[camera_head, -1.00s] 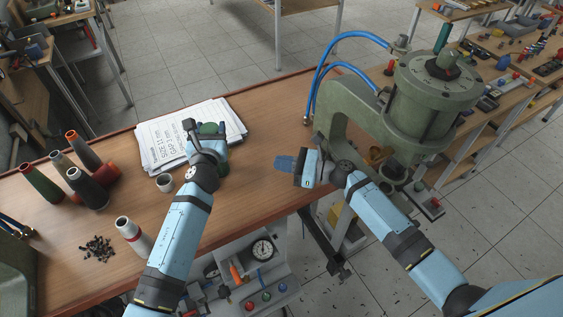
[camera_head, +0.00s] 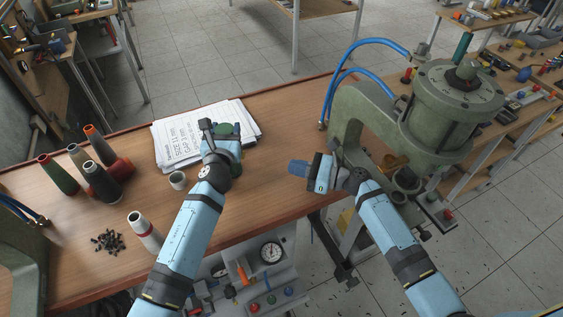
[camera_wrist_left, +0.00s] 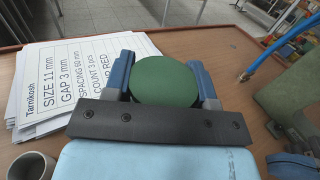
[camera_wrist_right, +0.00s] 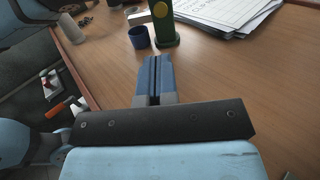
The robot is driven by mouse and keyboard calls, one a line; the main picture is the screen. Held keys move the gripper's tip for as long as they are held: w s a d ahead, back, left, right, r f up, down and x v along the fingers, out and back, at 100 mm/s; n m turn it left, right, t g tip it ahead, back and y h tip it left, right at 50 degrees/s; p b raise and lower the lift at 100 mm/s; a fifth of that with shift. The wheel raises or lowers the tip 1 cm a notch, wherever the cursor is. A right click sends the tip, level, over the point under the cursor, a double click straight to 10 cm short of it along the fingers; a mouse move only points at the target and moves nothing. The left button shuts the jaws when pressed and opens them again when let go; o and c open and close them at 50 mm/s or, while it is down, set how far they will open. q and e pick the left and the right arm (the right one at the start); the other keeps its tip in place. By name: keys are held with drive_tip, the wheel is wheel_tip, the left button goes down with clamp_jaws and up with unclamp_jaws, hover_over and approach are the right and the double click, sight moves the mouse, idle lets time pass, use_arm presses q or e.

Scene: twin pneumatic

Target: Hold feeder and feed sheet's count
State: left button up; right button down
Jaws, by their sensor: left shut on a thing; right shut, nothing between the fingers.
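The sheet (camera_head: 178,146) lies on a stack of white paper on the bench. In the left wrist view the sheet (camera_wrist_left: 50,85) reads size 11 mm, gap 3 mm, spacing 60 mm, count 3 pcs and red. My left gripper (camera_head: 222,130) is shut on a green round-topped body (camera_wrist_left: 162,80), apparently the feeder, at the stack's right side. The right wrist view shows this green body (camera_wrist_right: 165,25) upright with a yellow spot. My right gripper (camera_head: 296,168) is shut and empty over the bench's front part, left of the green press (camera_head: 370,110).
A small cup (camera_head: 178,180) stands near the left gripper. Blue hoses (camera_head: 345,75) arch at the press.

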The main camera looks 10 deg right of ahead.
sight(244, 155)
drive_tip(key=x, duration=1.2)
drive_tip(key=shift+a, duration=0.25)
drive_tip(key=shift+x, duration=1)
use_arm(q)
drive_tip(key=shift+d, duration=0.1)
use_arm(e)
drive_tip(key=shift+d+r, duration=0.1)
drive_tip(key=shift+s+d, duration=0.2)
drive_tip(key=shift+d, duration=0.1)
drive_tip(key=v, duration=1.3)
drive_tip(key=shift+d, duration=0.15)
drive_tip(key=shift+v, duration=1)
